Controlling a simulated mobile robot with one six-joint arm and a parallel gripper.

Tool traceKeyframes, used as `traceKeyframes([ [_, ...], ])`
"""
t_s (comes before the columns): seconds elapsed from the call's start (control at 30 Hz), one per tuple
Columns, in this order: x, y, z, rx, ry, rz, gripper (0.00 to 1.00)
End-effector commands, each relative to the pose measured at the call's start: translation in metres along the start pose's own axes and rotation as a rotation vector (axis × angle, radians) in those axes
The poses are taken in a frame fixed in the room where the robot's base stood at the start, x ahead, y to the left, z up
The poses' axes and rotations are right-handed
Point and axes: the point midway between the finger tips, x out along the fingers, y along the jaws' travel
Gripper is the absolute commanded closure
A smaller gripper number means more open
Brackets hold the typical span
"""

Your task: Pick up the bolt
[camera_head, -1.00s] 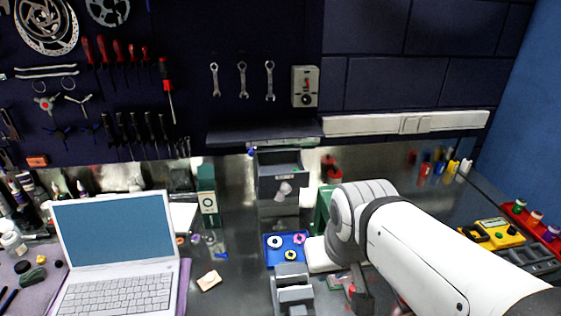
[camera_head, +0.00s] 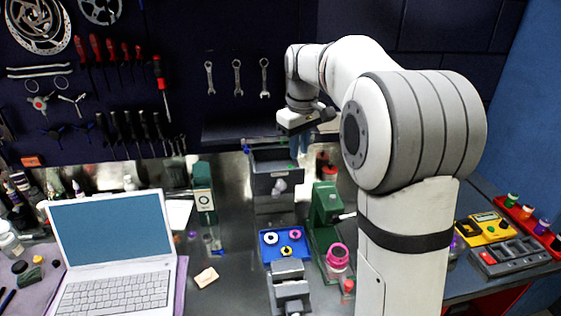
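I cannot make out a bolt for certain. A dark grey open bin (camera_head: 275,186) stands at the back of the bench, and any small contents are too small to tell. A small light grey piece (camera_head: 279,187) shows at the bin's front. My gripper (camera_head: 300,147) points down above the bin's back right side, in front of the dark wall. Its fingers are small and partly lost against the background, so I cannot tell whether they are open or hold anything.
A blue tray (camera_head: 268,255) with several rings sits in front of the bin, with a grey vise (camera_head: 288,288) nearer. A green machine (camera_head: 325,205) stands right of the bin. A laptop (camera_head: 115,245) is at left. A yellow meter (camera_head: 487,228) is at right.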

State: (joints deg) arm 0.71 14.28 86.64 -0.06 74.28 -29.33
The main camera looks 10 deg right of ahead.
Motion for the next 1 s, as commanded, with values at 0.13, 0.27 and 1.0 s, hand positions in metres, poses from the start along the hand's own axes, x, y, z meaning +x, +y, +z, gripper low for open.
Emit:
traceKeyframes([
  [0.13,0.019,0.026,-0.045,-0.096,-0.038,-0.025,0.81],
  [0.27,0.032,0.039,-0.068,-0.156,-0.057,-0.039,0.81],
  [1.0,0.11,0.04,-0.078,-0.197,-0.071,-0.051,0.81],
])
